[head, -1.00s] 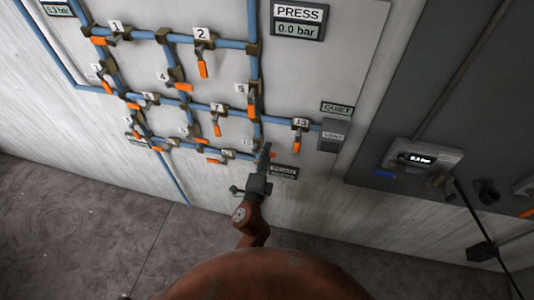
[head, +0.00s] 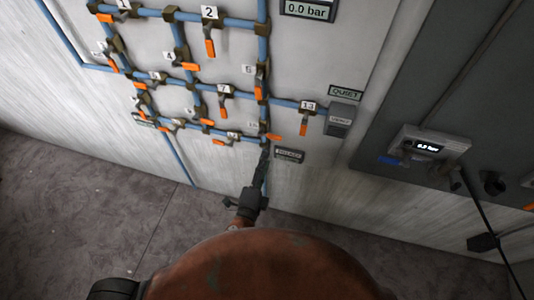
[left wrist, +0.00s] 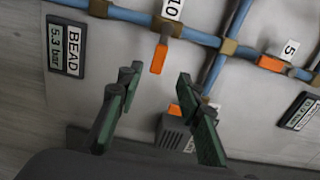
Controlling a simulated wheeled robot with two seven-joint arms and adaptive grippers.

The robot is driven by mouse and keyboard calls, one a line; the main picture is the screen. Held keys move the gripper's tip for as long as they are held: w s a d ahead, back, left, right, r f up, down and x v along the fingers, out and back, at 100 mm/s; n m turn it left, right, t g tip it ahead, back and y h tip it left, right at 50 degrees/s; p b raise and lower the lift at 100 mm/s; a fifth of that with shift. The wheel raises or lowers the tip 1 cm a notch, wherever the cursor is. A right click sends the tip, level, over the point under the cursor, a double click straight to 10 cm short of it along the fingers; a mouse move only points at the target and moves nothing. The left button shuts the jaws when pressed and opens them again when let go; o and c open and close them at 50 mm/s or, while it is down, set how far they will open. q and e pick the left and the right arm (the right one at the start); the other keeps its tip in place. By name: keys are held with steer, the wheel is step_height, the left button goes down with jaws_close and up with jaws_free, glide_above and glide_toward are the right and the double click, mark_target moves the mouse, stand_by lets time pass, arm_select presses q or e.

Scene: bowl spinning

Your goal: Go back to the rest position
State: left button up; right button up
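My left gripper (head: 262,160) is in front of the lower edge of the valve panel (head: 345,45) in the head view, beneath valve 10. In the left wrist view its two green-padded fingers (left wrist: 157,76) stand apart with nothing between them. Beyond them is the orange handle of valve 10 (left wrist: 159,57), clear of the fingers as far as I can tell. In the head view that orange handle (head: 274,136) lies just above the fingertips. My right gripper is not in view.
Blue pipes (head: 225,90) with several orange-handled valves cover the panel. A display marked BEAD (left wrist: 68,47) is at the left in the wrist view. A grey cabinet with a gauge box (head: 430,146) stands at the right. Bare floor (head: 90,200) lies below the wall.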

arm_select(q)
steer(key=shift+s, duration=0.25)
stand_by(0.4)
